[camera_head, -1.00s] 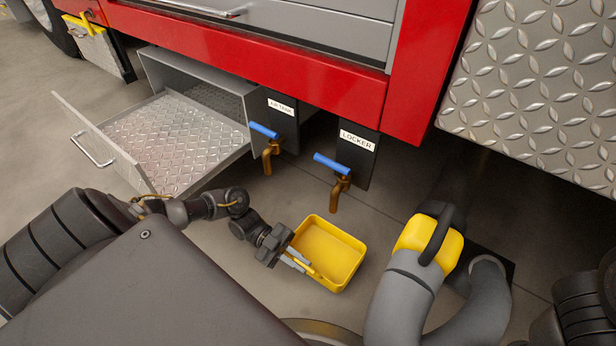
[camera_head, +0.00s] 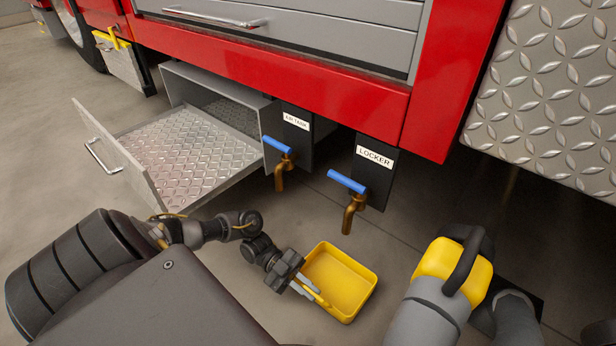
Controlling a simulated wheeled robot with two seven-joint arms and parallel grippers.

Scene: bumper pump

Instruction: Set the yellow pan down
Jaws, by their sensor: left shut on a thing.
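The yellow pan (camera_head: 345,277) is a shallow, empty, open tray in the middle lower part of the head view. My left gripper (camera_head: 312,293) is shut on the pan's near left side. The pan is roughly level, over the floor in front of and below the tap under the LOCKER label. I cannot tell whether its underside touches the floor. My right gripper is not in view.
Two brass taps with blue handles, the air tank one (camera_head: 279,163) and the locker one (camera_head: 350,199), hang under the red vehicle. An open drawer (camera_head: 172,160) juts out at left. A grey hose with a yellow part (camera_head: 453,267) stands right of the pan.

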